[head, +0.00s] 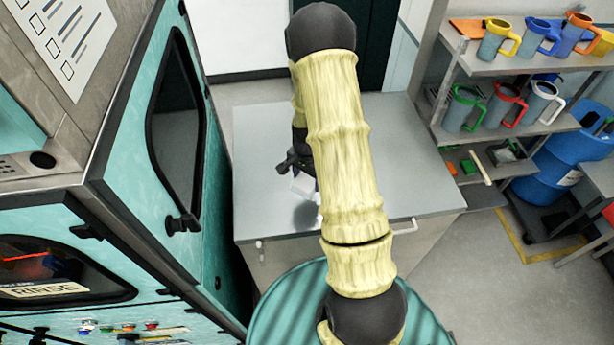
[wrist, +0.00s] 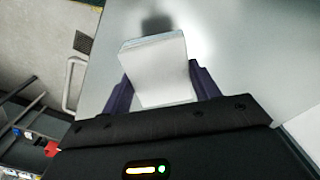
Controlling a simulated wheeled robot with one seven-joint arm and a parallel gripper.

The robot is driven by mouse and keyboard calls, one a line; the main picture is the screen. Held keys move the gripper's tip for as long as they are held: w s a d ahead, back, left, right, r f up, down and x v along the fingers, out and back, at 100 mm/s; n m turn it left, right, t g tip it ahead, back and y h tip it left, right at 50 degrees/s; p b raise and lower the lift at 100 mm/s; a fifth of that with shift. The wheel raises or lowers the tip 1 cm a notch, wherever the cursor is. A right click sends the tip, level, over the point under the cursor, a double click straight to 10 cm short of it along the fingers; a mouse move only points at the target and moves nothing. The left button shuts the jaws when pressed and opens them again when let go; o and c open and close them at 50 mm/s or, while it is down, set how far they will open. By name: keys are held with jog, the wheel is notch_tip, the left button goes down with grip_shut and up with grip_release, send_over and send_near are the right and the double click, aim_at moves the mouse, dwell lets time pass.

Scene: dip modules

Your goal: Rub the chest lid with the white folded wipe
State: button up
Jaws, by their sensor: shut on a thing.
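The chest lid (head: 260,140) is a flat grey metal top in the middle of the head view, behind my arm. It also fills much of the wrist view (wrist: 245,40). My gripper (wrist: 158,88) has purple fingers on both sides of the white folded wipe (wrist: 155,65) and is shut on it. In the head view the wipe (head: 303,186) is a small white patch over the lid, partly hidden by my gripper and arm. A dark shadow or reflection lies on the lid near the wipe. I cannot tell whether the wipe touches the lid.
A teal cabinet with a dark window (head: 222,190) stands close on the left. Shelves (head: 510,60) with several coloured mugs and a blue drum (head: 555,170) stand on the right. A white handle (wrist: 73,80) is at the lid's edge. The lid's right part is clear.

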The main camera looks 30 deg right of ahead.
jog(key=shift+f+b, duration=2.4)
jog(key=shift+f, duration=1.85)
jog(key=d, duration=0.2)
jog(key=s+d, duration=0.1)
jog(key=d, duration=0.1)
jog(key=shift+s+r, duration=0.1)
jog(key=shift+r, duration=0.2)
jog(key=shift+c, duration=0.3)
jog(key=shift+a, duration=0.2)
jog(key=a, duration=0.1)
jog(key=w+a, duration=0.1)
jog(key=a, duration=0.1)
jog(key=shift+w+a, duration=0.1)
jog(key=shift+a, duration=0.25)
notch_tip(320, 180, up, 4)
jog(key=p, duration=0.2)
jog(key=shift+r+p, duration=0.1)
jog(key=shift+p, duration=0.2)
jog(key=shift+r+p, duration=1.25)
jog(key=shift+r, duration=0.65)
